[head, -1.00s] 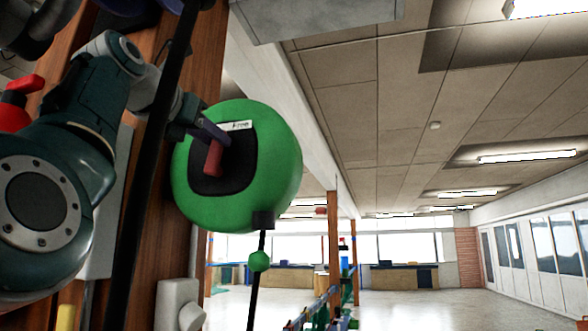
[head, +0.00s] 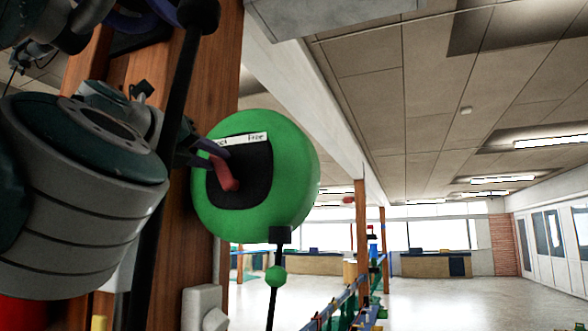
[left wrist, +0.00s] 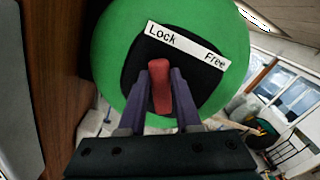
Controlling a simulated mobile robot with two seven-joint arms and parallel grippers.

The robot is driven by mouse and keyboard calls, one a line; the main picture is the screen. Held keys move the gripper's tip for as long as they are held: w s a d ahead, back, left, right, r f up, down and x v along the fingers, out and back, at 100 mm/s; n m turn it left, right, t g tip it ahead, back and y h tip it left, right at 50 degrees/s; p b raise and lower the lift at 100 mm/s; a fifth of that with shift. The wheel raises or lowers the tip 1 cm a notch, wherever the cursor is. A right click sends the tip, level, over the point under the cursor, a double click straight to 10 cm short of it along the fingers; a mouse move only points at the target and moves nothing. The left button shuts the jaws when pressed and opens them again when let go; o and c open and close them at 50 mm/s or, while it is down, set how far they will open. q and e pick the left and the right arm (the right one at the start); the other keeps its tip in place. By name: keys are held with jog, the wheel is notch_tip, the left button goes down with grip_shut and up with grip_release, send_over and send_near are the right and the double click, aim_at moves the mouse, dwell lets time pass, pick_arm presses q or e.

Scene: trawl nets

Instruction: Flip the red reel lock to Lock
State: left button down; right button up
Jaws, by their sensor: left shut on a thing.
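The green reel (head: 285,170) hangs beside the wooden post, with a dark recessed face. It also shows in the left wrist view (left wrist: 120,45). Its red lock lever (head: 230,182) sits on the dark face, leaning with its upper end to the left in the head view. A white label (left wrist: 187,46) above it reads Lock on the left and Free on the right. My left gripper (head: 207,153) is shut on the lever. In the left wrist view its two purple fingers (left wrist: 162,88) lie on either side of the red lever (left wrist: 161,92). My right gripper is not seen.
A black upright pole (head: 172,120) and the wooden post (head: 215,90) stand close to my left arm. A cord with a green ball (head: 275,276) hangs below the reel. A white box (head: 203,308) is on the post. The hall to the right is open.

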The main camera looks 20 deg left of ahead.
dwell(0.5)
pick_arm(q)
jog(key=c, duration=0.6)
grip_release()
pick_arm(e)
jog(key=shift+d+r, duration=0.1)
